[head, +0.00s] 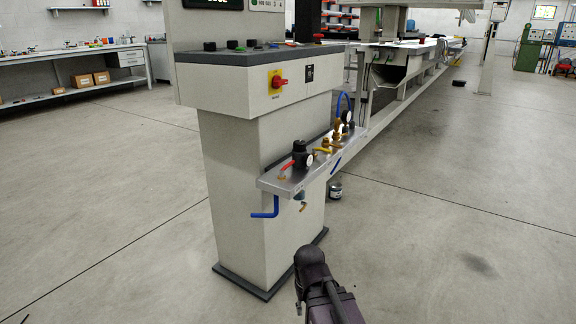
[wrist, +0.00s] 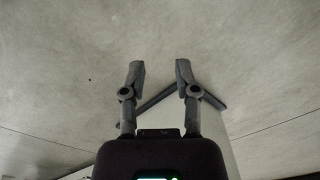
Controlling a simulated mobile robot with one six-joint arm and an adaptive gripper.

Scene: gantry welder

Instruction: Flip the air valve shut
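A metal shelf (head: 268,184) on the side of the grey control pedestal carries several valves and gauges. A red lever (head: 287,166) sits at its near end by a black-capped regulator (head: 300,154). Yellow levers (head: 322,150) on brass fittings sit farther along. A blue handle (head: 265,214) hangs below the near end, and another blue piece (head: 335,165) shows under the far part. I cannot tell which is the air valve. My gripper (wrist: 160,72) is open and empty in the wrist view, over bare floor. My dark arm is low in the head view, below and apart from the shelf.
The pedestal (head: 255,200) stands on a dark base plate (head: 243,285) and has a red rotary switch (head: 278,82) on its upper box. A small can (head: 335,190) is on the floor behind the shelf. A long gantry runs back right.

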